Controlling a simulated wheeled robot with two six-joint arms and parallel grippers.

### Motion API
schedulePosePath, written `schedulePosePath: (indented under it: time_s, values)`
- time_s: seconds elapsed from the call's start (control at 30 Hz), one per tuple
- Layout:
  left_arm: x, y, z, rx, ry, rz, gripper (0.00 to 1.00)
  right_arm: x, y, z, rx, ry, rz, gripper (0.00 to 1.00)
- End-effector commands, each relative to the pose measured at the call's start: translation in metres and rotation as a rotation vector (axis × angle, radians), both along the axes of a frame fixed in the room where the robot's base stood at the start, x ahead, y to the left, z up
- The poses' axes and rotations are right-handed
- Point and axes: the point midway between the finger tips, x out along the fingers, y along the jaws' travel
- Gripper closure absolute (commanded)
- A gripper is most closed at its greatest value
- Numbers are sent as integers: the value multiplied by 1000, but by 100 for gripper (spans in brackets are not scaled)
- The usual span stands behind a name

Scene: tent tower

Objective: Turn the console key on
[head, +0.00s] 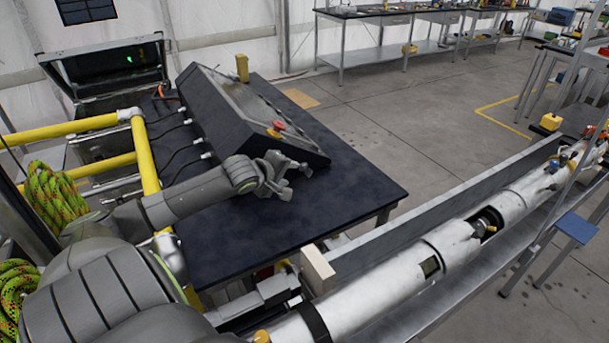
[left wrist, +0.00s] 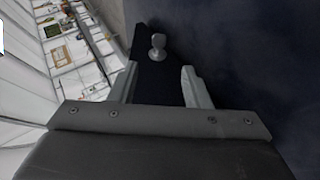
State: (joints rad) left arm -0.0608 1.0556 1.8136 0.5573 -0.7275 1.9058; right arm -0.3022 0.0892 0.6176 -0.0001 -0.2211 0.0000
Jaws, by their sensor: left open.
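The console (head: 215,125) is a dark sloped box on a dark table, with a yellow lever (head: 242,68) and a red button (head: 277,128) on its top panel. My left gripper (head: 298,181) is open and empty at the console's near right corner. In the left wrist view, a small silver knob-like piece, which looks like the key (left wrist: 157,46), stands on a dark face. It lies just beyond and between the open fingertips (left wrist: 158,70), apart from them. In the head view the key cannot be made out. My right gripper does not show.
The dark table (head: 360,185) is clear to the right of my left gripper. Cables run from the console's left side towards an open case (head: 105,70). Yellow rails (head: 145,155) stand at the left. A long white tube (head: 380,295) lies in a grey trough at the lower right.

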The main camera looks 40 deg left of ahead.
Motion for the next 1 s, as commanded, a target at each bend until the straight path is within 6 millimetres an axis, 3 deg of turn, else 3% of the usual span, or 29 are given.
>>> schedulePosePath:
  time_s: [0.23, 0.5, 0.7, 1.0]
  values:
    - [35, 6, -22, -7, -2, 2, 56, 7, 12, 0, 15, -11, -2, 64]
    - [67, 11, -43, -4, 1, 0, 56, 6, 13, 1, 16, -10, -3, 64]
    - [81, 15, -52, -3, 0, -1, 56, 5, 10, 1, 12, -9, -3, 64]
    - [87, 16, -56, 0, 0, -1, 56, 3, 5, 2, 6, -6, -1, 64]
